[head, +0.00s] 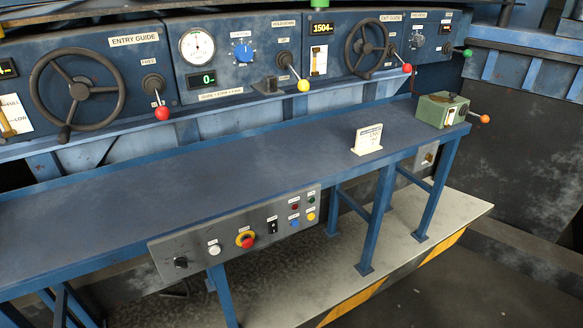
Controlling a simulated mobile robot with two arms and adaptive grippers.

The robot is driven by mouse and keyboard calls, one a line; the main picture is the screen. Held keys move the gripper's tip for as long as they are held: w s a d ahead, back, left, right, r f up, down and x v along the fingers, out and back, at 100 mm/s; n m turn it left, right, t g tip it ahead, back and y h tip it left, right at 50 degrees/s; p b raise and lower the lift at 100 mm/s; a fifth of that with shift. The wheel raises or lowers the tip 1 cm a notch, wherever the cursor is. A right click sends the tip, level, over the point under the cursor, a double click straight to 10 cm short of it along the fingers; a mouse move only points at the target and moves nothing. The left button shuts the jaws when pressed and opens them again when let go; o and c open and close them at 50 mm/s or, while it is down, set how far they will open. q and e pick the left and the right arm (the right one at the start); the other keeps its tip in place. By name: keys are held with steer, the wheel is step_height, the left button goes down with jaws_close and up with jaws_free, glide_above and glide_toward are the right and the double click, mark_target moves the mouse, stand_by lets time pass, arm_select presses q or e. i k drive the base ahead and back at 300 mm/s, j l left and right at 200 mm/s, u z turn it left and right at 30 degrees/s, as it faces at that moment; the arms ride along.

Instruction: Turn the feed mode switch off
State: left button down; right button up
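A grey control panel (235,236) hangs on the front edge of the blue bench (240,165). It carries a black rotary knob (181,262) at its left end, a white button (214,249), a red emergency button on a yellow ring (246,240), a black rocker-like switch (272,226) and several small coloured buttons. The panel's labels are too small to read, so I cannot tell which control is the feed mode switch or how it is set. Neither of my grippers is in view.
Behind the bench stands a blue machine front with an entry guide handwheel (77,90), an exit guide handwheel (366,48) and ball-ended levers. A green box (441,110) with an orange-knobbed lever and a white sign (368,139) stand on the bench. The bench top is otherwise clear.

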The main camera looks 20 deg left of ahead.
mark_target(180, 261)
steer(key=u, duration=1.35)
